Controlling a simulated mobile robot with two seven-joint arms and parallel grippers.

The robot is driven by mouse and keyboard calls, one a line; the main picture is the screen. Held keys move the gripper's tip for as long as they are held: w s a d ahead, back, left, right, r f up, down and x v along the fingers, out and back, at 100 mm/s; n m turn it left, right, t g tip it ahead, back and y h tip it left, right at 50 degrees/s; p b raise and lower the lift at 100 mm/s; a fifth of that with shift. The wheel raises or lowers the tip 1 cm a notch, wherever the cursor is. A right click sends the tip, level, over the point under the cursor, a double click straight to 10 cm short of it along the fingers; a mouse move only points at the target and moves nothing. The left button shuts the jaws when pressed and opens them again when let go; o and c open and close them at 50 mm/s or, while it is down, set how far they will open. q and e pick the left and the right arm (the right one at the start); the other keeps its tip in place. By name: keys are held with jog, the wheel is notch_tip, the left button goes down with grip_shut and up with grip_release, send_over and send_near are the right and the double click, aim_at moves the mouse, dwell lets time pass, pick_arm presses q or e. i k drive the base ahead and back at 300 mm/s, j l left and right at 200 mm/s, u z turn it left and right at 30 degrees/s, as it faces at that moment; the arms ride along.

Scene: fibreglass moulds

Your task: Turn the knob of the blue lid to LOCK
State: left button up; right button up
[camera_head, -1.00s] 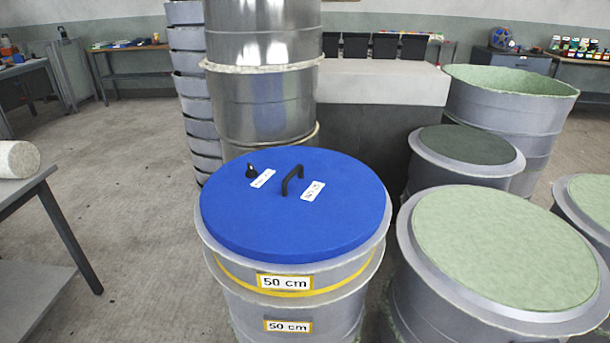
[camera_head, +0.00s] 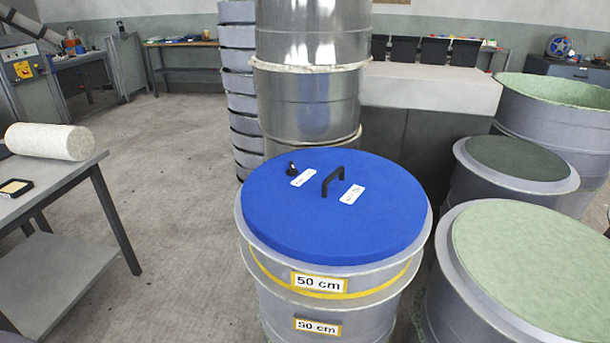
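The blue lid (camera_head: 330,222) lies on a round grey mould (camera_head: 330,307) with a yellow band and "50 cm" labels. A small black knob (camera_head: 292,168) stands on the lid left of its middle, with a white label (camera_head: 303,178) beside it. The writing on the label is too small to read. A black handle (camera_head: 333,179) rises near the lid's middle, with a second white label (camera_head: 352,194) to its right. Neither of my grippers is in view.
A tall metal cylinder (camera_head: 311,97) stands right behind the lid. Moulds with green tops (camera_head: 540,262) crowd the right side. A grey table (camera_head: 47,196) with a pale roll (camera_head: 52,141) stands at the left. The floor (camera_head: 190,190) between table and lid is clear.

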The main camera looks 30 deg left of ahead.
aim_at(292, 170)
jog(key=j+z, duration=0.35)
jog(key=j, duration=1.05)
